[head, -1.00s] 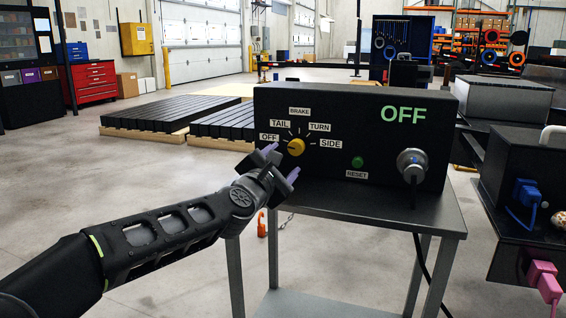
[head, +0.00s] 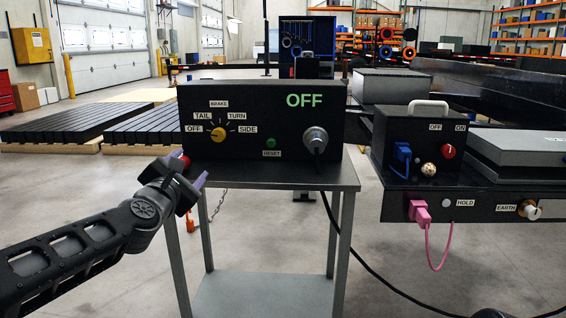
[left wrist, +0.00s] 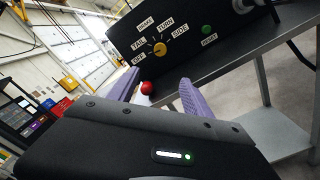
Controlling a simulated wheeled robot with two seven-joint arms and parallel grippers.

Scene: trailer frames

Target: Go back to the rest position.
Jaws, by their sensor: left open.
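My left gripper (head: 193,170) is open, its purple fingers near the lower left corner of the black test box (head: 265,105). In the left wrist view the open fingers (left wrist: 160,86) stand below the yellow dial (left wrist: 160,49), apart from it. The dial also shows in the head view (head: 218,134), among labels OFF, TAIL, BRAKE, TURN and SIDE. The box display reads OFF. A small red round thing (left wrist: 147,87) shows between the fingers; I cannot tell whether it is touched.
The box stands on a grey metal cart (head: 345,175). A black cable hangs from the box to the floor. Floor at lower left is open.

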